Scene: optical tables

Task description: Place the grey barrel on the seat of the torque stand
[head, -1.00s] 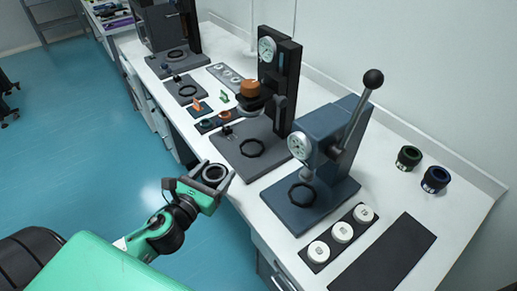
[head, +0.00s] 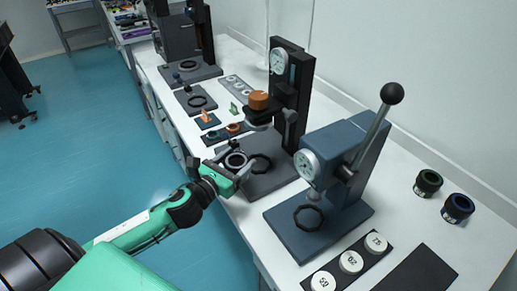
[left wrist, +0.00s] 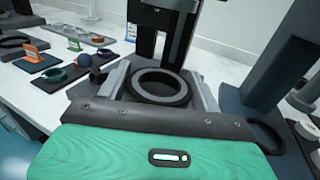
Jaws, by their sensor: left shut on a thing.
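The grey barrel (head: 236,160), a dark ring-shaped piece with an open middle, is held between the fingers of my left gripper (head: 238,163). In the left wrist view the barrel (left wrist: 159,86) sits between both fingers, its open top facing up. The tall black stand with a dial, which I take as the torque stand (head: 293,85), has a black octagonal ring seat (head: 264,164) on its base. In the head view the barrel is just left of this seat and overlaps its left edge. The gap in height is hard to tell. My right gripper is not in view.
A blue lever press (head: 340,165) stands right of the black stand. Small mats with parts (head: 226,132) lie behind. White numbered discs (head: 350,262) and two dark rings (head: 428,183) lie to the right.

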